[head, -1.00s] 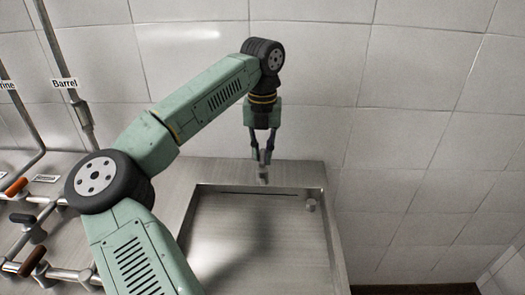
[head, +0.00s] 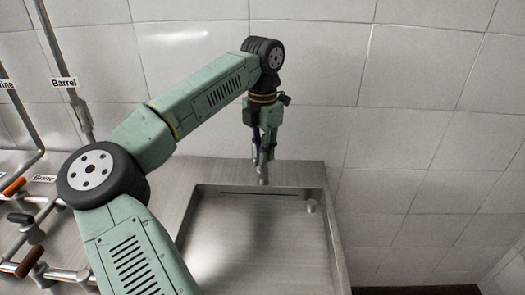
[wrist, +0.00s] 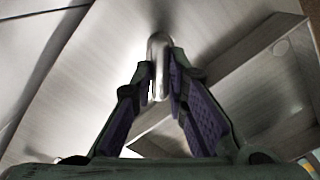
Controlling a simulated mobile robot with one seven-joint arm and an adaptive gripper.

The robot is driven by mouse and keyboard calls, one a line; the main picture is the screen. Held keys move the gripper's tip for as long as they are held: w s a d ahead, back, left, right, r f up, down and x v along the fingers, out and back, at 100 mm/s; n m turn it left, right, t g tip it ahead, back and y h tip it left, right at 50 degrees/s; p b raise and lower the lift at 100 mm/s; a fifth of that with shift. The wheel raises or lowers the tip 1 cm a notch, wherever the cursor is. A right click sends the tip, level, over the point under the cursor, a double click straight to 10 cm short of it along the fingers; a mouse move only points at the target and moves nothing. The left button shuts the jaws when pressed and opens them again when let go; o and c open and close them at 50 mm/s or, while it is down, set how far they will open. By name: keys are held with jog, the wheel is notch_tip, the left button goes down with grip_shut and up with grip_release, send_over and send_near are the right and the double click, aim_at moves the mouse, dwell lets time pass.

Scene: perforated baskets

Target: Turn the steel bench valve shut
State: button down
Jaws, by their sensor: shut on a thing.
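The steel bench valve (head: 263,177) stands at the back rim of the sunken basin, and only a small grey part of it shows below my fingers in the head view. My gripper (head: 262,160) points down over it. In the wrist view my gripper (wrist: 160,85) has its two purple-padded fingers on either side of the valve's rounded steel handle (wrist: 158,50), shut on it. The lower part of the valve and its stem are hidden by the handle and fingers.
The steel basin (head: 335,235) is empty except for a small round fitting (head: 311,206) at its right back corner. Pipes with an orange handle (head: 14,186), a black handle (head: 21,218) and a brown handle (head: 30,262) stand at the left. A tiled wall (head: 420,80) rises close behind.

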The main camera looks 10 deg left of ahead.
jog(key=m, duration=0.4)
jog(key=shift+m, duration=0.3)
jog(key=shift+m+p, duration=0.3)
jog(key=shift+m, duration=1.9)
jog(key=c, duration=1.6)
grip_release()
jog(key=shift+r, duration=0.1)
notch_tip(320, 180, up, 12)
jog(key=shift+f, duration=0.1)
